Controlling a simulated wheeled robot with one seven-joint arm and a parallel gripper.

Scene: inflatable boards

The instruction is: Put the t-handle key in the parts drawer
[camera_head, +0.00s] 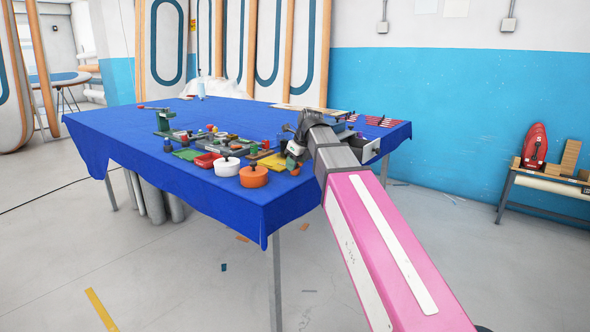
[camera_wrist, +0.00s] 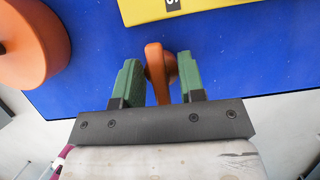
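My gripper (camera_wrist: 160,64) has green fingers. In the wrist view they stand apart on either side of an orange piece (camera_wrist: 156,72), with a bar standing toward the camera and a rounded part behind. It may be the t-handle key's handle, but I cannot tell. Gaps show beside it, so the fingers do not look closed on it. In the head view my gripper (camera_head: 294,150) is low over the near right part of the table, partly hidden by my arm. A grey-white box (camera_head: 367,150), possibly the parts drawer, is right of my arm, partly hidden.
The blue-covered table (camera_head: 245,200) holds a white pot (camera_head: 227,167), an orange pot (camera_head: 253,177), a red tray (camera_head: 207,160) and a yellow piece (camera_head: 272,162) near the gripper. A green tool (camera_head: 164,121) stands farther left. The table's far left is mostly clear.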

